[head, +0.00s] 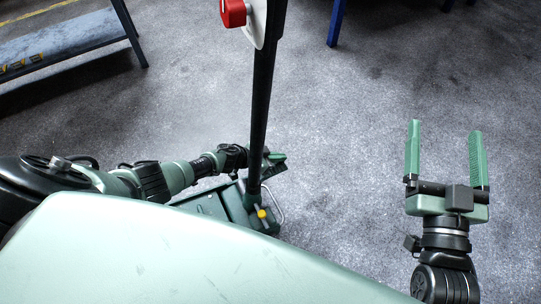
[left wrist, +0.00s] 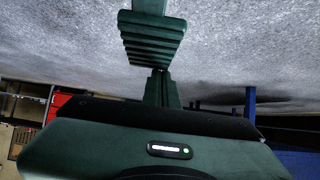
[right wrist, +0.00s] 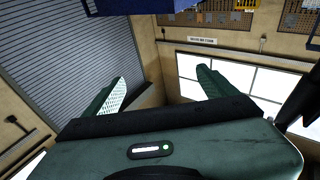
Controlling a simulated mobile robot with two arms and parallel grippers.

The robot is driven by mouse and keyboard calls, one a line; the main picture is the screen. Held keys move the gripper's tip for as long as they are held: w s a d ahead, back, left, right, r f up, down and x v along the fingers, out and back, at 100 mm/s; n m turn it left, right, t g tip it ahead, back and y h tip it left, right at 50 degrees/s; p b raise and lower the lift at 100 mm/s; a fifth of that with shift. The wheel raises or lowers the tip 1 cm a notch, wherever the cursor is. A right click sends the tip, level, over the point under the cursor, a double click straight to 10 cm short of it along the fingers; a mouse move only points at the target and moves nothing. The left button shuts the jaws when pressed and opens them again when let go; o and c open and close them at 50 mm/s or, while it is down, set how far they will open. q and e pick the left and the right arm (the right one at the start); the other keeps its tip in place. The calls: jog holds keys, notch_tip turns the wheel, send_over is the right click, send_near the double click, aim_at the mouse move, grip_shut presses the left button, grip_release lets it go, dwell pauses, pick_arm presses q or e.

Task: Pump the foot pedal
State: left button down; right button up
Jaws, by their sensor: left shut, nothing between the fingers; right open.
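The green trolley jack (head: 208,205) stands on the floor in front of my body, partly hidden by it. Its long black handle (head: 262,100) rises from it. In the left wrist view a ridged green piece, apparently the foot pedal (left wrist: 152,38), lies just beyond my left fingertips; I cannot tell whether they touch it. My left gripper (left wrist: 161,78) is shut and empty, pointing at this piece. In the head view it is small and dark beside the handle, partly hidden. My right gripper (head: 446,150) is open and empty, well to the right of the jack, its fingers pointing up.
A red knob (head: 233,12) on a white plate sits near the handle's top. A yellow knob (head: 262,213) and a metal loop (head: 279,214) are at the jack's side. A blue-framed table (head: 70,45) stands at upper left. The grey floor at right is clear.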

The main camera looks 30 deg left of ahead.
pick_arm(q)
jog(key=s+a+p, duration=0.1)
jog(key=s+a+r+p, duration=0.1)
jog(key=shift+s+a+r, duration=0.15)
jog(key=shift+s+a, duration=0.05)
jog(key=shift+s, duration=0.2)
pick_arm(e)
notch_tip(320, 180, down, 10)
jog(key=s+d+g+h, duration=0.1)
jog(key=g+h, duration=0.1)
jog(key=g, duration=0.4)
jog(key=shift+s+d+f, duration=0.25)
jog(key=shift+d, duration=0.1)
pick_arm(q)
jog(key=shift+w+d+r, duration=0.1)
